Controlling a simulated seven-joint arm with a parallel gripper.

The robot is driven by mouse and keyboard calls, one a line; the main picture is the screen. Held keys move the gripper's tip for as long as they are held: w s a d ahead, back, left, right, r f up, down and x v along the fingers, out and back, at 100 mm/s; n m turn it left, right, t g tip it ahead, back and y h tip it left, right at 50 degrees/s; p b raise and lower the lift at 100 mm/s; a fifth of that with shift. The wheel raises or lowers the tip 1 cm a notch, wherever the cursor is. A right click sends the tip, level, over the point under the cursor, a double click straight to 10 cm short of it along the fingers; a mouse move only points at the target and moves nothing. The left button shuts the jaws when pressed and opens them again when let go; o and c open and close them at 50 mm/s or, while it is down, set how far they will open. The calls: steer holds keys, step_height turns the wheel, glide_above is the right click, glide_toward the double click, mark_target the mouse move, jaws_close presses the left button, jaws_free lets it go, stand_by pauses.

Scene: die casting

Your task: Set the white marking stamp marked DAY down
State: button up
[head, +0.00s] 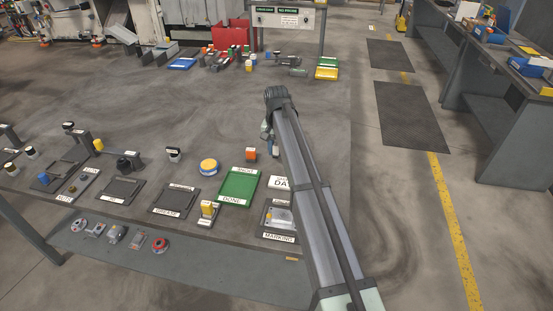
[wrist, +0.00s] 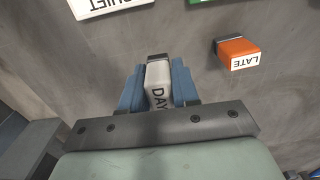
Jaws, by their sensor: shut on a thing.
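The white marking stamp marked DAY (wrist: 158,88) stands between the two blue fingers of my gripper (wrist: 157,76) in the wrist view, its lettering facing the camera. The fingers are shut on its sides. A dark end shows at its far tip. Whether it touches the table is hard to tell.
An orange stamp marked LATE (wrist: 237,53) stands to the right of my gripper in the wrist view; it also shows in the head view (head: 251,154). The green DONE tray (head: 238,188), a marking fixture (head: 279,219) and a yellow stamp (head: 208,210) are near the front.

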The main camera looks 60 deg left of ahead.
mark_target(276, 165)
steer(key=shift+f, duration=2.2)
steer(key=shift+f, duration=0.15)
steer(key=o, duration=0.9)
steer(key=shift+c, duration=0.2)
step_height(276, 165, up, 12)
steer(key=shift+r, duration=0.15)
